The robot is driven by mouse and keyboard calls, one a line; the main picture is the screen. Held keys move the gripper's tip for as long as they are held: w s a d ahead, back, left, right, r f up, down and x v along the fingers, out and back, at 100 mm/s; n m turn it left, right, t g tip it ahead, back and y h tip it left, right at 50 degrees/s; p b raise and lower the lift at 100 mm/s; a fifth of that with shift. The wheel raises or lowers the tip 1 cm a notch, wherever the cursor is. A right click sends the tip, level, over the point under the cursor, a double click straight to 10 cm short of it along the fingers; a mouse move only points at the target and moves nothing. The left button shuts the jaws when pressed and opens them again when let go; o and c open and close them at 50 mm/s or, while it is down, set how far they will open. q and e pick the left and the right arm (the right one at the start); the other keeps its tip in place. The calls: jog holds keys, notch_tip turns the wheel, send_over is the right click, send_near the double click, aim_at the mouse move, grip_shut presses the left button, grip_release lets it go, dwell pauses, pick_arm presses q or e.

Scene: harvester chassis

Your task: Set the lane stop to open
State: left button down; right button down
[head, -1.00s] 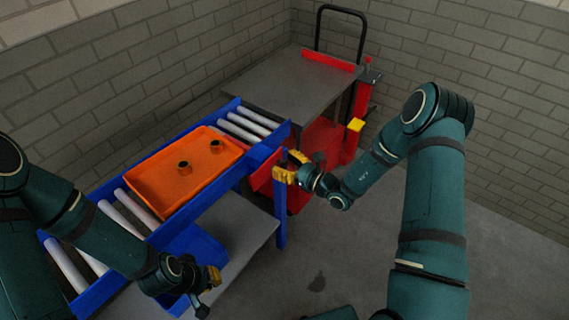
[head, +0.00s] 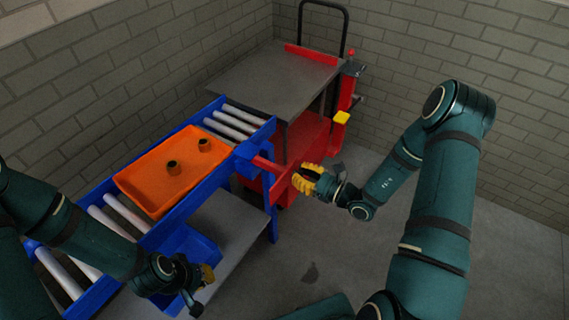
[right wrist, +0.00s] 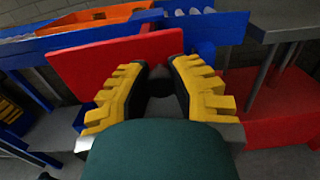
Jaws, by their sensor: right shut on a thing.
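The lane stop (head: 266,164) is a red plate at the side of the blue roller lane (head: 190,190), near its far end. It sticks out from a blue housing (head: 249,156) toward my right gripper (head: 301,180). In the right wrist view the red plate (right wrist: 100,68) spans across in front of the yellow fingers (right wrist: 160,72). My right gripper is shut on the plate's outer end; the exact contact is partly hidden by the fingers. My left gripper (head: 204,278) hangs low beside the lane, away from the stop; its finger opening is unclear.
An orange tray (head: 140,178) with two dark-topped round parts lies on the rollers. A red cart with a grey top (head: 262,80) stands beyond the lane's end. A grey shelf (head: 235,230) sits below the lane. Open floor (head: 375,250) lies to the right.

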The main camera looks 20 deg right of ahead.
jog(key=shift+s+d, duration=0.2)
jog(key=shift+s, duration=0.1)
jog(key=c, duration=0.8)
grip_release()
jog(key=shift+o, duration=0.2)
jog(key=v, duration=1.2)
